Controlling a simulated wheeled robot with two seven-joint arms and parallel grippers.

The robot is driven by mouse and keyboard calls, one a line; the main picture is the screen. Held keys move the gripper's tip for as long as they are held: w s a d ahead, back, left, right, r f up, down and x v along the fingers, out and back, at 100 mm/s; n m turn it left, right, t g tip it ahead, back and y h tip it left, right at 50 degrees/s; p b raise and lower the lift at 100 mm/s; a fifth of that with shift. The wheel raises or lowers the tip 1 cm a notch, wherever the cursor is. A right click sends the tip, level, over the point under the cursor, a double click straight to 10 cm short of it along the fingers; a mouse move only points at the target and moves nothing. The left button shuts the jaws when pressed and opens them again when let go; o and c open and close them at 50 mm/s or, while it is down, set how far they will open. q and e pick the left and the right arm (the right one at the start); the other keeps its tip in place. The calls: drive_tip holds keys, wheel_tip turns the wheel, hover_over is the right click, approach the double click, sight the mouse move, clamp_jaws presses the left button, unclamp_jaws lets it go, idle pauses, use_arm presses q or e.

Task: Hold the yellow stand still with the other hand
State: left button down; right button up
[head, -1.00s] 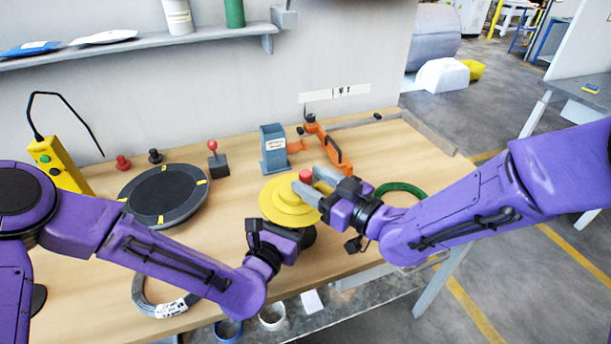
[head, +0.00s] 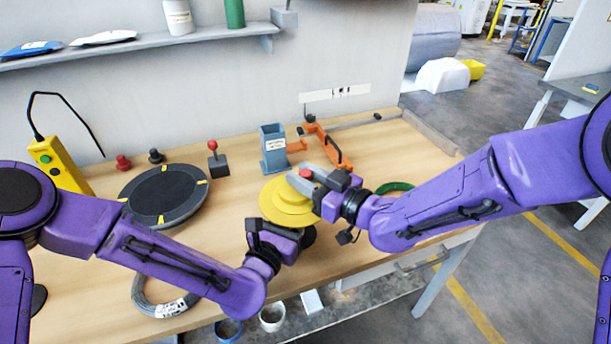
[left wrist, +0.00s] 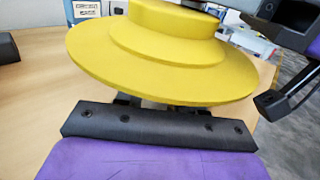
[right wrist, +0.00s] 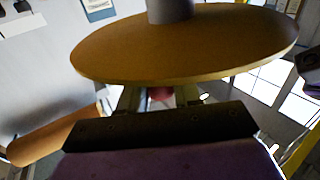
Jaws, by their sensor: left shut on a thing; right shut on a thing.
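The yellow stand (head: 282,208), a stepped round disc, stands near the front of the bench. In the left wrist view, the stand (left wrist: 160,60) fills the top, just beyond the jaw. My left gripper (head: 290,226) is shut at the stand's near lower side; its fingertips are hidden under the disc. My right gripper (head: 303,178) is shut on the red knob (head: 306,172) above the stand. In the right wrist view, a dark yellow disc (right wrist: 185,45) with a grey post is above the jaw, and the red knob (right wrist: 161,93) shows dimly between the fingers.
A black round turntable (head: 163,192) lies left of the stand. A blue-grey holder (head: 273,150) and an orange tool (head: 330,148) stand behind it. A green ring (head: 396,187) is partly behind my right arm. A grey coil (head: 150,298) lies at the front left edge.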

drive_tip(key=n+g+y, duration=0.3)
drive_tip(key=g, duration=0.1)
drive_tip(key=shift+w+n+g, duration=0.1)
drive_tip(key=shift+n+g, duration=0.2)
drive_tip(key=n+g, duration=0.2)
drive_tip(key=n+g+y, duration=0.1)
drive_tip(key=g, duration=0.2)
drive_tip(key=shift+n+g+y, duration=0.3)
drive_tip(key=shift+n, duration=0.1)
drive_tip(key=n+g, duration=0.2)
drive_tip(key=g, duration=0.1)
drive_tip(key=n+g, duration=0.2)
drive_tip(key=g, duration=0.1)
drive_tip(key=shift+g, duration=0.4)
drive_tip(key=shift+d+n+g+h, duration=0.1)
drive_tip(key=shift+n+g+h, duration=1.35)
drive_tip(key=shift+g, duration=0.65)
drive_tip(key=shift+n, duration=0.35)
drive_tip(key=shift+g, duration=0.3)
drive_tip(key=o, duration=0.9)
drive_tip(key=shift+o, duration=0.2)
